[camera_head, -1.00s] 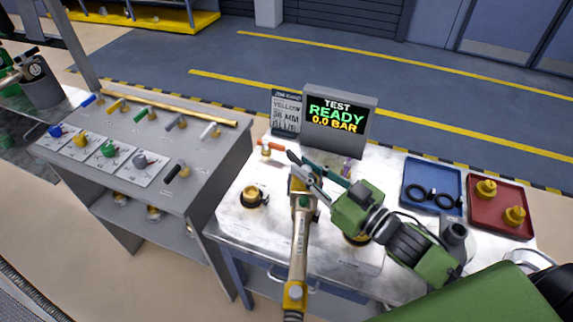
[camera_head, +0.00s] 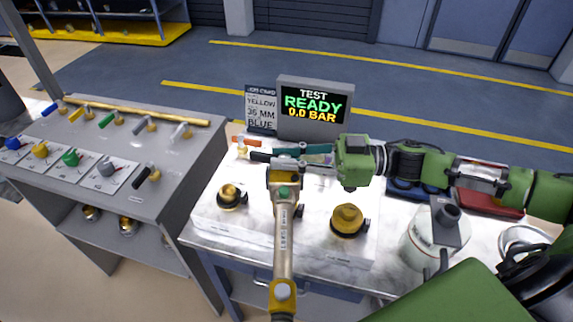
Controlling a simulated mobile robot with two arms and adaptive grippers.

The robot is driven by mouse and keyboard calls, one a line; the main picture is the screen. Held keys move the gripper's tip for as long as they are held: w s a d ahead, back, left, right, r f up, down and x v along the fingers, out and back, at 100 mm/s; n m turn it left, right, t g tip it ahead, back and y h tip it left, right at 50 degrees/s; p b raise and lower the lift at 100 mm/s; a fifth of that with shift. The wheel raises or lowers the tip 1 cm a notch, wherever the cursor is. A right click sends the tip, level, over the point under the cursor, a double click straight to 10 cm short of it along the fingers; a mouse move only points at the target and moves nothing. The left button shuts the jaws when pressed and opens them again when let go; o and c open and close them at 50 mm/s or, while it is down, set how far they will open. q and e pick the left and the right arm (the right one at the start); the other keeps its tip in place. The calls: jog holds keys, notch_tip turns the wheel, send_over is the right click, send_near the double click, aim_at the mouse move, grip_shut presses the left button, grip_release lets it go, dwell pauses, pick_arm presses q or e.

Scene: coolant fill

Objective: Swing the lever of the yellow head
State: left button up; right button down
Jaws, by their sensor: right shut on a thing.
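The yellow head (camera_head: 285,180) sits upright at the top of a long tan-and-yellow handle or hose over the middle of the white test block (camera_head: 250,232). Its dark lever (camera_head: 260,156) lies crosswise at the top, with its end toward the left. My right gripper (camera_head: 292,158) reaches in from the right, its fingers pointing left across the top of the head. It is shut on the lever; the exact contact is partly covered by the fingers. My left gripper is not in view.
A display (camera_head: 314,106) reads TEST READY 0.0 BAR, beside a card (camera_head: 261,106) naming YELLOW and BLUE. Brass ports stand left (camera_head: 231,196) and right (camera_head: 348,219) of the head. A grey rack (camera_head: 185,165) with coloured levers is left; a white canister (camera_head: 425,245) is right.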

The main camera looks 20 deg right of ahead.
jog(key=shift+n+g+y+b, duration=0.5)
jog(key=shift+n+g+b, duration=0.15)
jog(key=shift+g, duration=0.35)
jog(key=shift+a+f, duration=0.1)
jog(key=c, duration=1.9)
grip_release()
jog(key=shift+w, duration=0.15)
jog(key=v, duration=1.2)
